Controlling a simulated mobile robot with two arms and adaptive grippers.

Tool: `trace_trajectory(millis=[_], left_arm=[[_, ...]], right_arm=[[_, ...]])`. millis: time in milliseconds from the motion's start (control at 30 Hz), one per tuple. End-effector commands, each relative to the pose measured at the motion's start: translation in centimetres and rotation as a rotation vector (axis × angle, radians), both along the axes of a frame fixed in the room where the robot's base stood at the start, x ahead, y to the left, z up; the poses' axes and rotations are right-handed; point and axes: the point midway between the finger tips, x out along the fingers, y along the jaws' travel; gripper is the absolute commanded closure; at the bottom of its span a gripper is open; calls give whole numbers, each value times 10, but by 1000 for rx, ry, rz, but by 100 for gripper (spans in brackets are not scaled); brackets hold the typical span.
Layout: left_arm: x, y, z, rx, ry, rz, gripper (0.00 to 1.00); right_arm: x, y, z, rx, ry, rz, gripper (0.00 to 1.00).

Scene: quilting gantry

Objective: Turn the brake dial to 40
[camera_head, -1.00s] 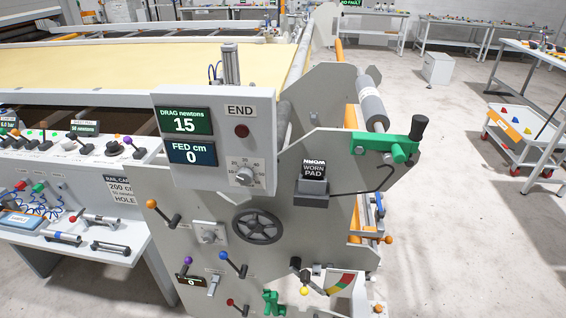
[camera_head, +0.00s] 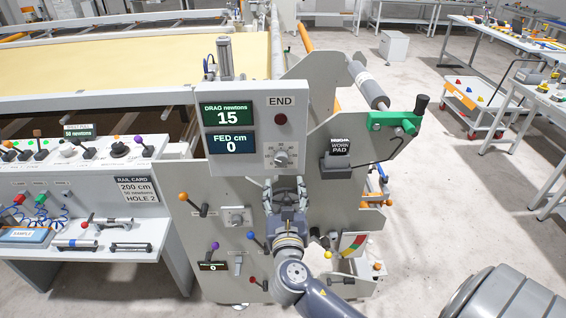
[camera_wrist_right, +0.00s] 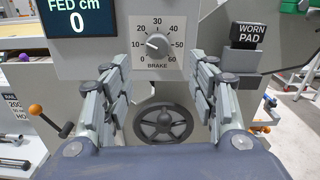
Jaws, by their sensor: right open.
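The brake dial (camera_head: 281,158) is a small grey knob on the white panel, below the END label. In the right wrist view the brake dial (camera_wrist_right: 157,45) has a scale from 0 to 60, and its pointer appears to face about 10. My right gripper (camera_head: 284,184) is just below the panel in the head view, apart from the dial. In the wrist view its fingers (camera_wrist_right: 160,72) are spread wide and empty, with the dial ahead between and above them. The drag display (camera_head: 227,115) reads 15 newtons. My left gripper is not in view.
A black handwheel (camera_wrist_right: 163,123) is below the dial, mostly hidden by my gripper in the head view. Levers with orange (camera_head: 184,197) and purple knobs are at the left. A WORN PAD block (camera_head: 337,165) and green bracket (camera_head: 393,120) are at the right.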

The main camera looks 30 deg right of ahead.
Motion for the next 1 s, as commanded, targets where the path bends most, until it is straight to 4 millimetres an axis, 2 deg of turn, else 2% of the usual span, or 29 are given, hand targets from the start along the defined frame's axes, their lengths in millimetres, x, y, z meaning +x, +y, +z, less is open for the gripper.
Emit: trace_trajectory(millis=[367, 600, 800, 1000], left_arm=[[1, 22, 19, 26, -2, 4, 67], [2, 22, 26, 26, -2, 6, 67], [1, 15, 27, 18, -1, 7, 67], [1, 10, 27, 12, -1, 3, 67]], right_arm=[[52, -32, 3, -3, 2, 0, 46], [80, -48, 1, 0, 1, 1, 46], [89, -54, 0, 0, 2, 2, 46], [90, -55, -1, 1, 2, 2, 46]])
